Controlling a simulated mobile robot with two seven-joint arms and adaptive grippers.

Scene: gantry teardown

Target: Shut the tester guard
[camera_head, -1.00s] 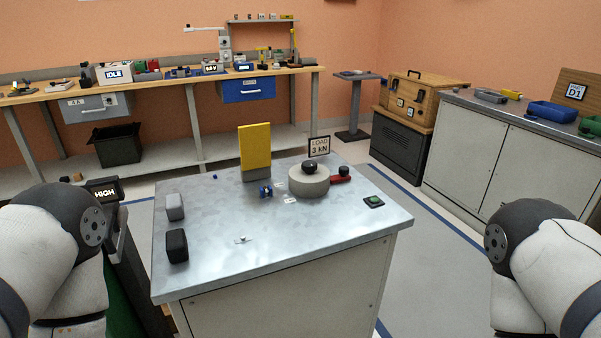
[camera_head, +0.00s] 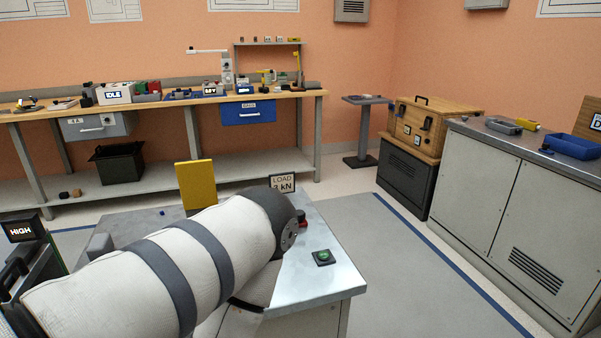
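A yellow upright panel (camera_head: 196,183), which looks like the tester guard, stands at the back of the metal-topped table (camera_head: 325,275). The load sign (camera_head: 283,182) shows behind my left arm, its text partly covered. A small part of the red handle (camera_head: 302,218) shows past the arm. My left arm reaches in from the lower left across the table and hides the round tester base and most of the tabletop. Neither of my grippers shows. My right arm is out of view.
A green button on a dark plate (camera_head: 322,257) lies on the table's clear right part. A screen reading HIGH (camera_head: 22,228) stands at the left. A long workbench (camera_head: 160,103) runs along the back wall. A cabinet (camera_head: 520,195) stands at the right, with open floor before it.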

